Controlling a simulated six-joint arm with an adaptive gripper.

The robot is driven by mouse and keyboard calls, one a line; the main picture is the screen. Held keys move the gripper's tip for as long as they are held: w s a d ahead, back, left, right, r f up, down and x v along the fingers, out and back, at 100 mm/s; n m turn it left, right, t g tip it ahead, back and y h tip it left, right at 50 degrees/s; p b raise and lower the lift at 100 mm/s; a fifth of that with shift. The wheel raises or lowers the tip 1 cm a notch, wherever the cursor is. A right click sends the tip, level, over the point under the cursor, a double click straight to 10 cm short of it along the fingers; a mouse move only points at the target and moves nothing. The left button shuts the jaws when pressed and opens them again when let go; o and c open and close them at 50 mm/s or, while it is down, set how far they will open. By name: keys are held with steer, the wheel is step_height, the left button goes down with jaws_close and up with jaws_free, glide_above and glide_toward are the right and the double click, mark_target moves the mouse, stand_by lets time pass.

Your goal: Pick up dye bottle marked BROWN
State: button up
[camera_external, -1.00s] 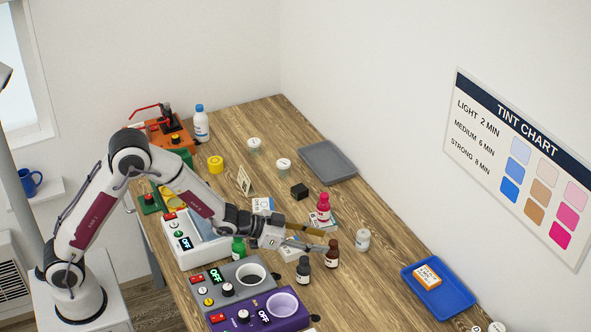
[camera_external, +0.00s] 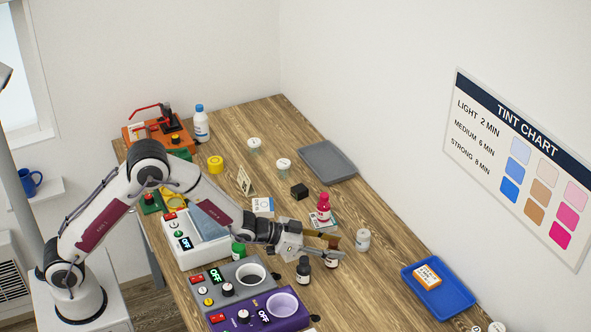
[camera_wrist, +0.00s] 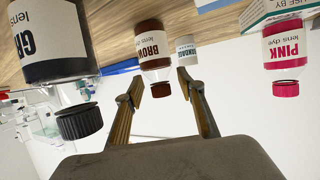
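The dye bottle marked BROWN (camera_wrist: 153,45) appears upside down in the wrist view, with a white label and a dark brown cap. In the external view the BROWN bottle (camera_external: 331,263) stands on the table, partly hidden by a finger. My gripper (camera_external: 335,246) is open at the bottle's upper part. In the wrist view my gripper (camera_wrist: 160,84) has one finger on each side of the cap in the picture. I cannot tell whether either finger touches it.
A dark-capped bottle (camera_external: 303,271) stands close in front, and a white bottle (camera_external: 363,240) stands just right. A PINK bottle (camera_external: 323,207) is behind. A blue tray (camera_external: 460,306) lies to the right. A purple device (camera_external: 285,322) is near the front edge.

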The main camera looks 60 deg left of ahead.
stand_by(0.3)
jaws_close()
steer(key=shift+f, duration=0.1)
steer(key=shift+r, duration=5.15)
